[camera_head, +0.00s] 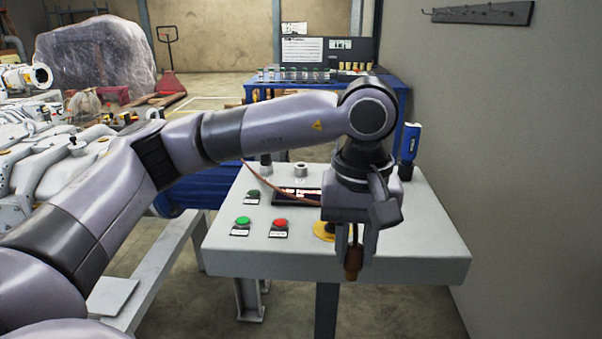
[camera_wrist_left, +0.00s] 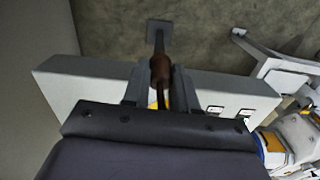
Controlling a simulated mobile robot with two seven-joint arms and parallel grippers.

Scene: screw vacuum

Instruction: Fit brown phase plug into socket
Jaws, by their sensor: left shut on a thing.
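My left gripper (camera_head: 356,238) points down over the front right part of the grey control panel (camera_head: 430,245). It is shut on the brown plug (camera_head: 353,262), whose lower end sticks out below the fingers. In the left wrist view the brown plug (camera_wrist_left: 160,70) sits between the two fingers (camera_wrist_left: 159,88). A thin brown cable (camera_head: 282,190) runs across the panel from the back left toward my gripper. A round metal fitting (camera_head: 301,170) stands at the panel's back; I cannot tell whether it is the socket. My wrist hides part of the panel. My right gripper is not in view.
A green button (camera_head: 242,220) and a red button (camera_head: 281,223) are on the panel's left side. A yellow disc (camera_head: 324,231) is partly hidden behind my gripper. A blue tool (camera_head: 409,142) stands at the back right. A wall (camera_head: 530,150) rises close on the right.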

